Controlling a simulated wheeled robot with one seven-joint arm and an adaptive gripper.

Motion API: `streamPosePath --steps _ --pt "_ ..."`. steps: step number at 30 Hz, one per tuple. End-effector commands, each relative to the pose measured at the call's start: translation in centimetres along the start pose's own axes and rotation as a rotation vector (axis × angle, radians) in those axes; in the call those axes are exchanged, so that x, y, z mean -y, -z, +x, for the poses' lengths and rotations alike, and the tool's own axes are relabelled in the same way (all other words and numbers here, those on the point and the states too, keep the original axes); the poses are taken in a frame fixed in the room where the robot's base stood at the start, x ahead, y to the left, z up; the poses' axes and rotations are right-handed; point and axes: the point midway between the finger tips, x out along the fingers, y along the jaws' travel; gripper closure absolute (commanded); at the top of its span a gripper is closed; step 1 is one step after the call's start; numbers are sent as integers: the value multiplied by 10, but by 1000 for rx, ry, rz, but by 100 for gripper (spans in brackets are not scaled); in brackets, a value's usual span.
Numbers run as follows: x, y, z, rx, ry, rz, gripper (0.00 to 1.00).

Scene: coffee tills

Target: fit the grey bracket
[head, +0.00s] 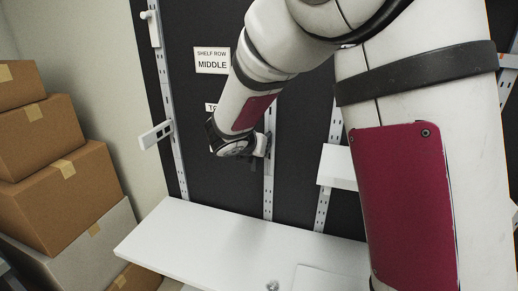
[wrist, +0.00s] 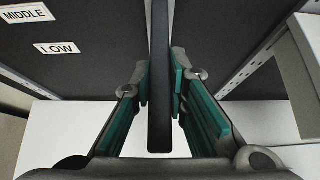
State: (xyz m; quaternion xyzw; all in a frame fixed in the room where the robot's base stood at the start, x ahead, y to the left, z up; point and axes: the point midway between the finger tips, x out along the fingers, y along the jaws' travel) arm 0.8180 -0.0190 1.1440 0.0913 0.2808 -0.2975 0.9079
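A dark grey bar, which I take to be the grey bracket (wrist: 160,120), stands upright in the middle of the wrist view, its lower end between my fingers. My gripper (wrist: 161,88) has teal pads close against both sides of it. In the head view my gripper (head: 256,152) is in front of the middle slotted rail (head: 268,188), above the white shelf. The bracket is hard to make out there against the dark panel. I cannot tell whether it touches the rail.
Pale brackets (head: 156,135) sit on the left rail. A wide white shelf (head: 205,243) lies below my gripper. A small white shelf piece (head: 337,166) is to the right. Cardboard boxes (head: 62,190) are stacked at the left. A "MIDDLE" label (head: 211,61) marks the panel.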

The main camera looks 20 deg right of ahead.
Motion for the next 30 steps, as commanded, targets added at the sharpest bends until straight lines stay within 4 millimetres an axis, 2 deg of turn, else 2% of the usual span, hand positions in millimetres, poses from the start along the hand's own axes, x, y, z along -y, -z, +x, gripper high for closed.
streamPosePath --steps 1,3,12,16,30 --pt "0 -1 0 1 0 0 76" --pt "0 -1 0 1 0 0 62" --pt "0 0 -1 0 -1 -1 62" --pt "-1 -1 -10 1 -3 -1 62" --pt "-1 -1 -97 2 -4 0 62"
